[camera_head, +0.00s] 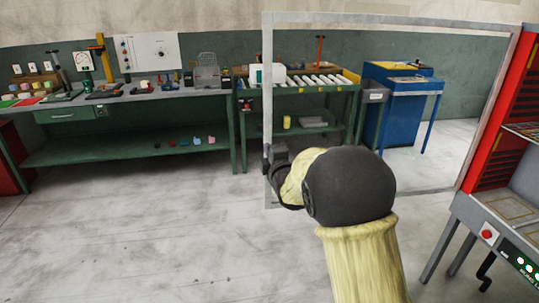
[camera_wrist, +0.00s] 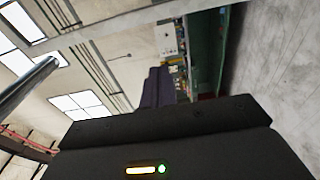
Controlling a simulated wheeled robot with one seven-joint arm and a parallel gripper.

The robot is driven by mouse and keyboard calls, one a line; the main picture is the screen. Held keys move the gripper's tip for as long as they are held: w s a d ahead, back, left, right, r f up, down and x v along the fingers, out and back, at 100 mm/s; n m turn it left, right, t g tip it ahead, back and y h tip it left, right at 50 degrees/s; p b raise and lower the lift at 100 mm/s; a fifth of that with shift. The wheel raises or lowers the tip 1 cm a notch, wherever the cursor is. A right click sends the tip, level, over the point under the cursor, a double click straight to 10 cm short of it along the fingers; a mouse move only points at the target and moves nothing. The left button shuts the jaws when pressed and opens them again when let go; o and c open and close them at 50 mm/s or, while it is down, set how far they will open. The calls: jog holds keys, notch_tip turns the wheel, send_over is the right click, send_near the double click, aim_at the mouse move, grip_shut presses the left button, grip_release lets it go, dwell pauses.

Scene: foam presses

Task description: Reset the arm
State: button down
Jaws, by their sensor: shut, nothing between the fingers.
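My arm, in a pale yellow sleeve with a dark rounded joint, rises from the bottom of the head view and bends to the left. My gripper (camera_head: 268,157) is small and partly hidden behind the arm in that view. In the wrist view the dark fingers of my gripper (camera_wrist: 157,88) stand close together, shut, with nothing between them. The gripper is held in the air, apart from the benches.
A long green workbench (camera_head: 160,95) with several tools stands along the back wall. A green roller table (camera_head: 300,98) and a blue machine (camera_head: 385,115) stand right of it. A grey frame (camera_head: 268,60) is close by. A red-and-grey press (camera_head: 500,215) is at right. The left floor is clear.

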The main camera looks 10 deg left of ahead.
jog(key=shift+d, duration=0.7)
jog(key=shift+s, duration=0.15)
jog(key=s+d+f+m+g+h+p, duration=0.25)
jog(key=s+d+m+h+p, duration=0.2)
jog(key=d+m, duration=0.35)
jog(key=s+d+f+m+g+p, duration=0.1)
jog(key=s+d+m+g+p, duration=0.1)
jog(key=s, duration=0.8)
jog(key=s+d+f+m+g+h+p, duration=0.1)
jog(key=s+d+m+g, duration=0.4)
jog(key=s, duration=0.5)
jog(key=s+d+f+m+g+h+p, duration=0.1)
jog(key=s+d+m+g+p, duration=0.2)
jog(key=s+d+m, duration=0.3)
jog(key=s+m+g, duration=0.1)
jog(key=s, duration=0.3)
jog(key=shift+d+f+m, duration=0.2)
jog(key=shift+d+m, duration=0.1)
jog(key=shift+d, duration=0.05)
jog(key=shift+g, duration=0.25)
